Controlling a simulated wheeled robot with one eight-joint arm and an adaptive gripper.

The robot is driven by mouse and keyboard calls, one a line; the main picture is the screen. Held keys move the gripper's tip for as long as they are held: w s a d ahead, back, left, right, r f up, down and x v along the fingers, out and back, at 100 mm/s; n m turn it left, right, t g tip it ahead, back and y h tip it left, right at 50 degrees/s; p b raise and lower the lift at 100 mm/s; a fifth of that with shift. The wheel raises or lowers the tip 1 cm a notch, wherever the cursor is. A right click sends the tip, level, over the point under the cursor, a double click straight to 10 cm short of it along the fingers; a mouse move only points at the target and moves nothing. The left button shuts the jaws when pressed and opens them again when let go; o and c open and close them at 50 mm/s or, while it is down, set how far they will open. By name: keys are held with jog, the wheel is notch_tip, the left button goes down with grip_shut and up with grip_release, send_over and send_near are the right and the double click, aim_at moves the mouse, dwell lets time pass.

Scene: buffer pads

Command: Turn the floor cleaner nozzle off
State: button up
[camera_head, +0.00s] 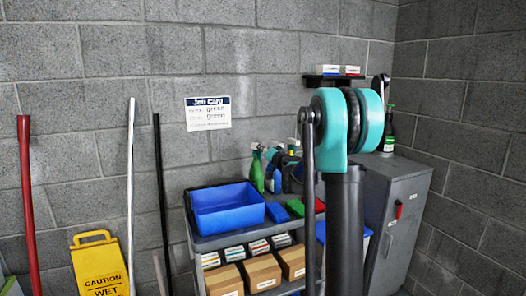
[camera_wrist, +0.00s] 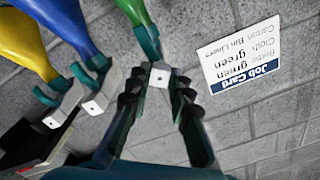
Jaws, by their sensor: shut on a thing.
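Several spray bottles show in the wrist view: a green bottle (camera_wrist: 132,9) at the top middle, a blue bottle (camera_wrist: 60,22) and a yellow bottle (camera_wrist: 20,40) at the left. Each has a teal spray head with a white nozzle. My gripper (camera_wrist: 160,85) is shut on the white nozzle (camera_wrist: 160,76) of the green bottle, with a dark finger on each side. The green bottle (camera_head: 257,173) also shows on the cart in the head view. No label tells which bottle holds floor cleaner, and the nozzle's setting is not readable. My arm hides part of the cart top.
The grey cart (camera_head: 225,241) carries a blue bin (camera_head: 226,208) and boxes (camera_head: 262,273) below. A job card (camera_head: 208,114) hangs on the wall. A grey cabinet (camera_head: 411,205) stands right; a yellow caution sign (camera_head: 100,270) and poles stand left.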

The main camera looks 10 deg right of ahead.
jog(key=n, duration=0.3)
jog(key=shift+n, duration=0.4)
jog(key=shift+o, duration=0.2)
jog(key=n, duration=0.4)
jog(key=shift+n, duration=0.3)
jog(key=o, duration=0.6)
jog(key=v, duration=0.7)
